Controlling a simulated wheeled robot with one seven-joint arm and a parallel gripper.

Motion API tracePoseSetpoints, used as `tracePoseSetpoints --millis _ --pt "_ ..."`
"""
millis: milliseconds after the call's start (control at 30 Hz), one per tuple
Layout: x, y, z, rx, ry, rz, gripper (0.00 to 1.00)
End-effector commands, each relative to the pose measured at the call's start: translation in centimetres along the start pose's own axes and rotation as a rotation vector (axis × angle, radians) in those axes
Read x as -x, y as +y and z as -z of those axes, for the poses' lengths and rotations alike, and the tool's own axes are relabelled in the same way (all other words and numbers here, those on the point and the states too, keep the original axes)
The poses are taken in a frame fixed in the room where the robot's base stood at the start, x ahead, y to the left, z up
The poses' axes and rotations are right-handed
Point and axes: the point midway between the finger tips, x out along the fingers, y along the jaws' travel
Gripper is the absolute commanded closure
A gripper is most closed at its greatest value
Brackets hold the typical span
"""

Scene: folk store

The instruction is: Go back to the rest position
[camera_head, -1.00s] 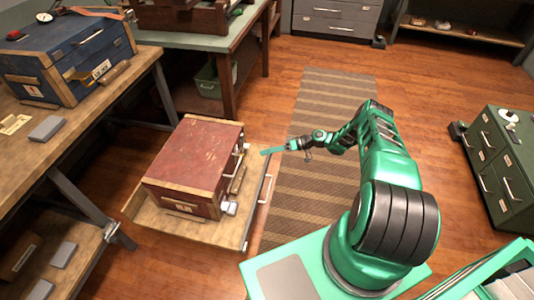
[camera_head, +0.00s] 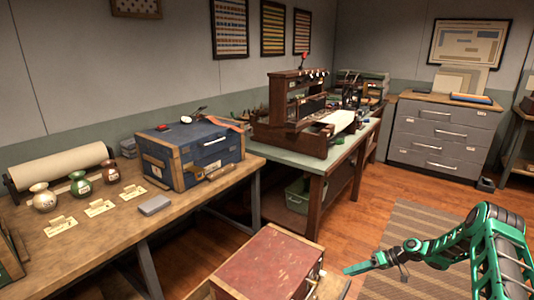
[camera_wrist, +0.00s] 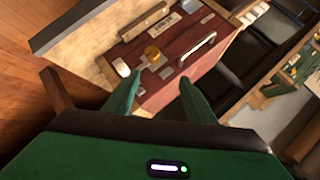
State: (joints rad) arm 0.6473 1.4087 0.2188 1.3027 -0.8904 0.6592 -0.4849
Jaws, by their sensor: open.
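My gripper (camera_head: 357,269) is at the end of my green arm (camera_head: 455,247), at the lower right in the head view. In the wrist view its two green fingers (camera_wrist: 158,98) are apart with nothing between them. A red chest (camera_head: 268,266) with wooden edging lies just left of the gripper in the head view. The wrist view shows the chest's red front (camera_wrist: 180,58) beyond the fingertips, with a metal handle and a brass latch. I cannot tell the exact gap between fingers and chest.
A wooden table (camera_head: 110,232) at left holds a blue chest (camera_head: 205,153), several small vases and a paper roll (camera_head: 62,165). A green-topped table (camera_head: 333,153) holds a loom (camera_head: 295,108). Grey drawers (camera_head: 440,135) stand at the back. Floor and a striped rug (camera_head: 415,232) are clear.

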Motion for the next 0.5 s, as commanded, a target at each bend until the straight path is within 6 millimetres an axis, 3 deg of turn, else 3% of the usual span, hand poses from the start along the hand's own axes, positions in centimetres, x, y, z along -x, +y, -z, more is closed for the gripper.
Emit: tracePoseSetpoints --millis 200,500 --pt "4.6 -3.7 1.7 -0.046 -0.127 -0.110 0.49" --pt "11.2 -9.6 2.5 -0.136 -0.258 -0.283 0.49"
